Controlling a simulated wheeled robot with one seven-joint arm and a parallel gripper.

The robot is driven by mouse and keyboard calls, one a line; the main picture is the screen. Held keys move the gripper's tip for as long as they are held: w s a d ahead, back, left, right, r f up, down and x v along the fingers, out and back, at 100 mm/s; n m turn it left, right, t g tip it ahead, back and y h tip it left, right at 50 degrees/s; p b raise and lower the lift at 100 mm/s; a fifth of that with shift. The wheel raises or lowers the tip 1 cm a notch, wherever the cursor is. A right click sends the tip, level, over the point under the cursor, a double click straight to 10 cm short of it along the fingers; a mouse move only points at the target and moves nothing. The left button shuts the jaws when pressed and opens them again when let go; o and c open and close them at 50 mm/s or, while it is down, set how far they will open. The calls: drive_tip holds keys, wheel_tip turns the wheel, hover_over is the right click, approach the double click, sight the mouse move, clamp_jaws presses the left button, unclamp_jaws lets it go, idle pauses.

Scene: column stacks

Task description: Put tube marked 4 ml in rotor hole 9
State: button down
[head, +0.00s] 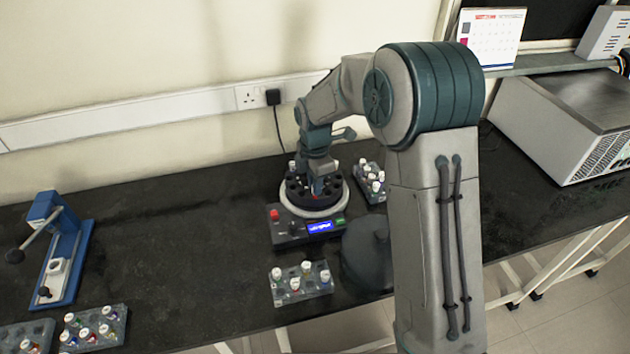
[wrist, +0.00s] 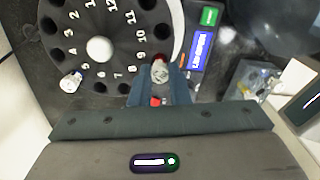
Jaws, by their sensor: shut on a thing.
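The centrifuge rotor (head: 300,190) is a dark disc with a pale rim around it. In the wrist view the rotor (wrist: 75,25) shows white numbers around its light hub. My gripper (wrist: 160,82) is shut on a tube (wrist: 159,70) with a pale, greyish cap; a red part shows beside it. The tube is at the rotor's edge, close to the number 9. Hole 9 is covered by the tube and fingers, and I cannot tell how deep the tube sits. Its volume mark is not readable. In the head view my gripper (head: 318,188) is down over the rotor.
Another white-capped tube (wrist: 72,82) stands in the rotor near number 5. Tube racks stand in front of the centrifuge (head: 303,288), behind it at right (head: 372,183) and at front left (head: 95,328). A dark rounded lid (head: 367,255) lies beside the centrifuge. A blue press (head: 63,255) stands left.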

drive_tip(key=shift+f, duration=0.45)
drive_tip(key=c, duration=1)
unclamp_jaws()
drive_tip(key=shift+o, duration=0.2)
drive_tip(key=shift+r+p, duration=1.85)
drive_tip(key=shift+r, duration=1.15)
